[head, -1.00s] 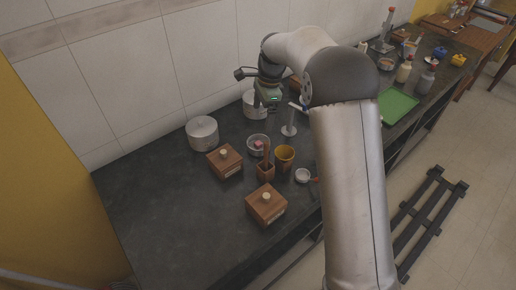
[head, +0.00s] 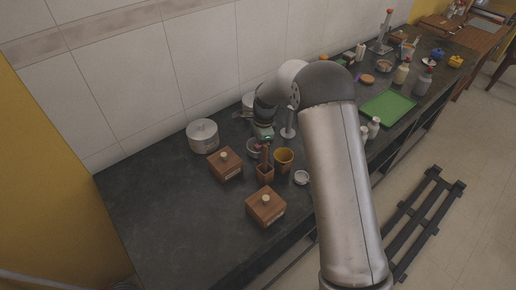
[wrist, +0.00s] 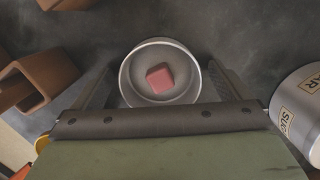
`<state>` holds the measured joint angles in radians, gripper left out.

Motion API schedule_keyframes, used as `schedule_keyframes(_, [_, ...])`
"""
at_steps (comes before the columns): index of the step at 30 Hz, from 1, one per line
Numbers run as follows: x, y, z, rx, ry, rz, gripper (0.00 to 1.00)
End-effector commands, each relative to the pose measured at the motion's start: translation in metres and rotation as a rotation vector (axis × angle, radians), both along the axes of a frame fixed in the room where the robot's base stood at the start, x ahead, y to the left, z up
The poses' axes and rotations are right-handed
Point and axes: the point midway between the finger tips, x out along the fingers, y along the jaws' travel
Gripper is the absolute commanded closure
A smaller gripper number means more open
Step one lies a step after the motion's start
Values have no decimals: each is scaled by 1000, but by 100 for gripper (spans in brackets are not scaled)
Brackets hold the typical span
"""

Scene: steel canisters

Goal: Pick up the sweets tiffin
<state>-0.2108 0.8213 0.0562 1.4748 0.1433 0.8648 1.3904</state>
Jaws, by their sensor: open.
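A round, open steel tin holding a pink cube, which looks like the sweets tiffin (wrist: 133,92), is near the centre of the wrist view. In the head view the tin (head: 252,150) is partly hidden by my gripper (head: 263,134). In the wrist view my open gripper (wrist: 161,70) has one finger on each side of the tin. The pink cube (wrist: 160,77) lies loose inside it. I cannot tell whether the fingers touch the tin's wall.
A canister labelled SUGAR (wrist: 300,105) is close on the right in the wrist view. A lidded steel canister (head: 202,138), two wooden boxes (head: 225,166) (head: 266,208), a small wooden holder (head: 265,174) and a yellow-brown cup (head: 284,160) stand nearby. The counter's left part is clear.

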Motion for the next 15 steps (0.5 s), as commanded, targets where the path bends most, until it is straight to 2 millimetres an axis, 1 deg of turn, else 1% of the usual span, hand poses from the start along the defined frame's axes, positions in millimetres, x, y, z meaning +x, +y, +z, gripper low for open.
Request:
schedule_keyframes(4, [0, 0, 0, 0, 0, 0, 3])
schedule_keyframes(5, [0, 0, 0, 0, 0, 0, 6])
schedule_keyframes(6, [0, 0, 0, 0, 0, 0, 17])
schedule_keyframes(8, [0, 0, 0, 0, 0, 0, 34])
schedule_keyframes(9, [0, 0, 0, 0, 0, 0, 45])
schedule_keyframes(10, [0, 0, 0, -1, -1, 0, 51])
schedule_keyframes(11, [0, 0, 0, -1, 0, 0, 51])
schedule_keyframes(12, [0, 0, 1, -1, -1, 0, 55])
schedule_keyframes(15, [0, 0, 1, -1, -1, 0, 55])
